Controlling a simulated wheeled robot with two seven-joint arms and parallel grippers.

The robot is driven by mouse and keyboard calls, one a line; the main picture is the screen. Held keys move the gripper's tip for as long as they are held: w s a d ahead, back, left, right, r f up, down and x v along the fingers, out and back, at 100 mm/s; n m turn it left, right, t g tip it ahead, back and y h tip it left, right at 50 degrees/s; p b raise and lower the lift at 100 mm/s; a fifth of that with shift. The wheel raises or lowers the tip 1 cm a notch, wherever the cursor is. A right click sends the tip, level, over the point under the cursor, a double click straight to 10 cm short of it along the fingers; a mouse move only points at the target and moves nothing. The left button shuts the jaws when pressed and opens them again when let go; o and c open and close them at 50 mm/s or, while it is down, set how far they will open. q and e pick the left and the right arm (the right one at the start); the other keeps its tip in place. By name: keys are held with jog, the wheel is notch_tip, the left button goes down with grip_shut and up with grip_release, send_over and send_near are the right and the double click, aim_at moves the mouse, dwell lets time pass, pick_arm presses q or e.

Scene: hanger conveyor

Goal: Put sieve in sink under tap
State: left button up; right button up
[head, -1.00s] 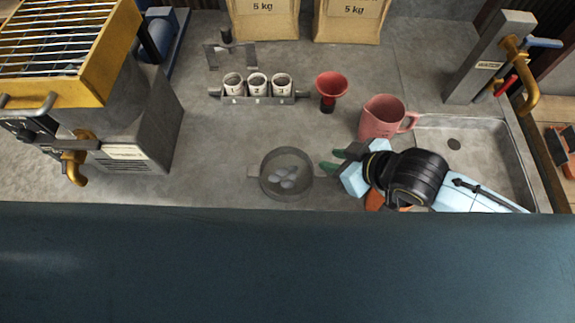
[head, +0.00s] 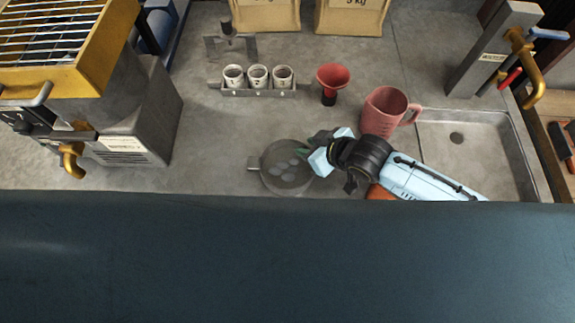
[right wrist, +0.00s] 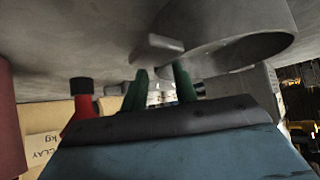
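The sieve (head: 285,178) is a grey round pan with several pale lumps in it, standing on the counter near its front edge. One tab sticks out at its left; its right side is partly hidden by my gripper. My right gripper (head: 318,148) is at the sieve's upper right side. In the right wrist view its two green fingers (right wrist: 160,80) are apart, with a sieve tab (right wrist: 158,46) at their tips; I cannot tell whether they touch it. The sink (head: 475,150) is at the right and looks empty. The brass tap (head: 528,70) stands at its back right. My left gripper is out of view.
A red funnel (head: 331,78) and a rack of white cups (head: 258,90) are behind the sieve. A metal machine (head: 140,115) is at the left. An orange thing (head: 378,192) is partly under my arm.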

grip_shut()
dwell(0.3)
